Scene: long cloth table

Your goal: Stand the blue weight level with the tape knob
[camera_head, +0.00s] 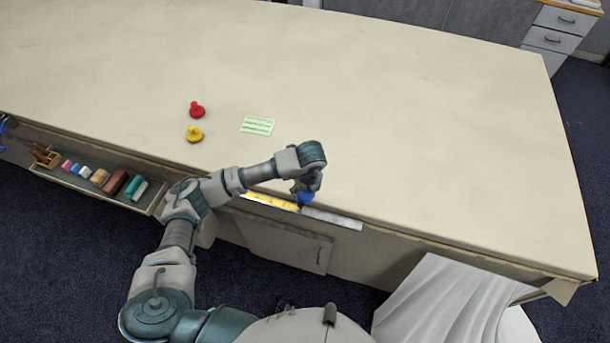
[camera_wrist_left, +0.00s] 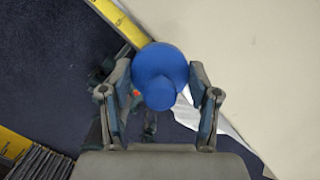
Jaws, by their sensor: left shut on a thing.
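The blue weight (camera_head: 306,199) is at the table's front edge, by the yellow tape strip (camera_head: 268,201). My left gripper (camera_head: 305,190) is shut on it from above. In the left wrist view the blue weight (camera_wrist_left: 160,75) shows its round knob and wider disc between the two fingers. The yellow tape (camera_wrist_left: 124,24) runs diagonally behind it there. I cannot make out the tape knob. I cannot tell whether the weight touches the surface below. My right gripper is not in view.
A red weight (camera_head: 196,109), a yellow weight (camera_head: 194,134) and a green card (camera_head: 258,125) lie on the cloth table (camera_head: 420,110). A grey strip (camera_head: 333,218) continues the tape's line rightward. An open drawer (camera_head: 95,187) at left holds several blocks. The table's right side is clear.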

